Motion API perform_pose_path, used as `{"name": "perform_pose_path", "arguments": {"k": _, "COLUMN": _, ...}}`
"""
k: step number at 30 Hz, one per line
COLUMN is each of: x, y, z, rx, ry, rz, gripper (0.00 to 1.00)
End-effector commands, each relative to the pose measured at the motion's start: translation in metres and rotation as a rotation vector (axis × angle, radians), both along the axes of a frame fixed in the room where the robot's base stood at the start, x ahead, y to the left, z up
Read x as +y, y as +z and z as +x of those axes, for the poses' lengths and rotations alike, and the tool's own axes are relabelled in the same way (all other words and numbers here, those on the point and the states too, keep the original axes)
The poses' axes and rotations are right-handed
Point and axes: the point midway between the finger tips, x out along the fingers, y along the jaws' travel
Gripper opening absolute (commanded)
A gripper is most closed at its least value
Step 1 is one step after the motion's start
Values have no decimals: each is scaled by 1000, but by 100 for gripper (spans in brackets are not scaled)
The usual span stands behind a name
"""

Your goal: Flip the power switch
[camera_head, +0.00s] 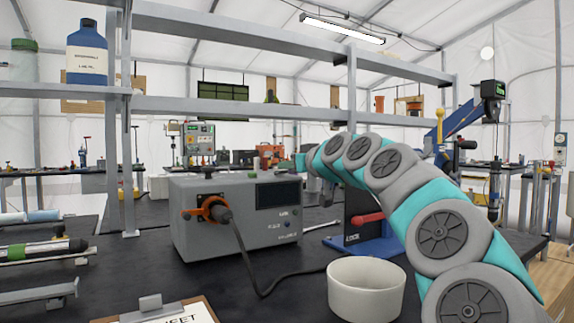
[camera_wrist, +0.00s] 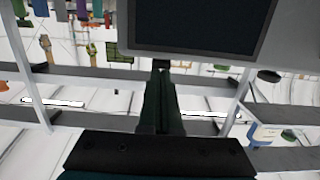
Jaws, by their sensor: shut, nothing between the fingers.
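A grey instrument box (camera_head: 235,220) stands on the black bench in the head view, with a dark display and small markings on its front. In the wrist view my gripper (camera_wrist: 161,66) is shut and empty. Its fingertips are near the edge of a grey-framed dark panel (camera_wrist: 200,22); I cannot tell whether they touch.
A white bowl (camera_head: 366,290) stands in front of the box near my arm. A blue device with a red lever (camera_head: 368,218) stands right of the box, close to my arm. Shelf rails (camera_head: 260,106) cross above. A clipboard (camera_head: 165,314) lies at the front edge.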

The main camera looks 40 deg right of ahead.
Motion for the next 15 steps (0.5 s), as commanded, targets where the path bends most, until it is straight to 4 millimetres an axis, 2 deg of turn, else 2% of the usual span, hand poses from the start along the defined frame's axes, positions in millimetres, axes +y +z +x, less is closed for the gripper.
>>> {"name": "perform_pose_path", "arguments": {"k": 11, "x": 2, "y": -20, "z": -4, "rx": -110, "ry": 5, "rz": -5, "gripper": 0}}
{"name": "perform_pose_path", "arguments": {"k": 13, "x": 1, "y": -11, "z": -5, "rx": -120, "ry": 1, "rz": -8, "gripper": 0}}
{"name": "perform_pose_path", "arguments": {"k": 15, "x": 1, "y": -10, "z": -5, "rx": -118, "ry": 1, "rz": -8, "gripper": 0}}
